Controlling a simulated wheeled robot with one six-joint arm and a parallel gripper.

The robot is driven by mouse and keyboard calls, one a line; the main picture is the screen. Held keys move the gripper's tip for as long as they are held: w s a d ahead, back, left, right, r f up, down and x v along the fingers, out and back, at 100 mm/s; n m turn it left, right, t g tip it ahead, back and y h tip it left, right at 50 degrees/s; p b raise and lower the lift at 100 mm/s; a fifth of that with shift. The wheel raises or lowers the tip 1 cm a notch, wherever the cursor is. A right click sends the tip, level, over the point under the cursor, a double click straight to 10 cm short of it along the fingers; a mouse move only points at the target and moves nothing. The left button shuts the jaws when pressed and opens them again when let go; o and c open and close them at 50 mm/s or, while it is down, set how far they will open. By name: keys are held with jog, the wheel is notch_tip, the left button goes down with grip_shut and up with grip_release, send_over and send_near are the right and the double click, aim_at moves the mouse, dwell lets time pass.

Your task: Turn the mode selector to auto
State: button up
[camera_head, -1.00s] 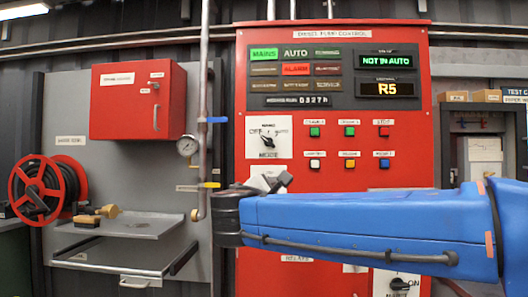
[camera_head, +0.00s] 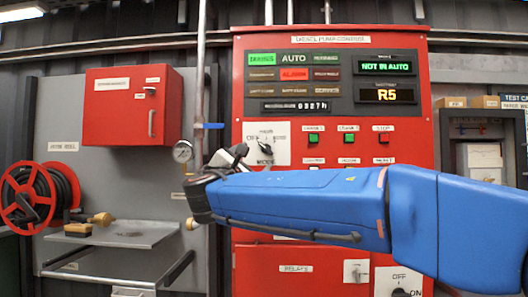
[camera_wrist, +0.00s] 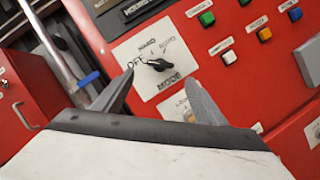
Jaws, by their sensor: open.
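The mode selector (camera_head: 266,148) is a black knob on a white plate on the red pump control panel (camera_head: 350,225). In the wrist view the knob (camera_wrist: 158,64) shows beyond and between my fingertips, with its plate (camera_wrist: 150,50) marked OFF, HAND and a third label too blurred to read. The display (camera_head: 387,65) reads NOT IN AUTO. My gripper (camera_head: 232,154) is just left of the knob in the head view. It also shows in the wrist view (camera_wrist: 160,82), open and empty, its fingers apart from the knob. The gripper partly covers the plate's lower left.
A vertical pipe (camera_head: 200,95) with a gauge (camera_head: 183,151) and blue handle stands left of the panel. Coloured buttons (camera_head: 348,138) lie right of the knob. A red box (camera_head: 130,105), hose reel (camera_head: 38,195) and shelf (camera_head: 130,232) are at left.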

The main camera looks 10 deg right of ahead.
aim_at(265, 149)
jog(key=x, duration=1)
jog(key=c, duration=1)
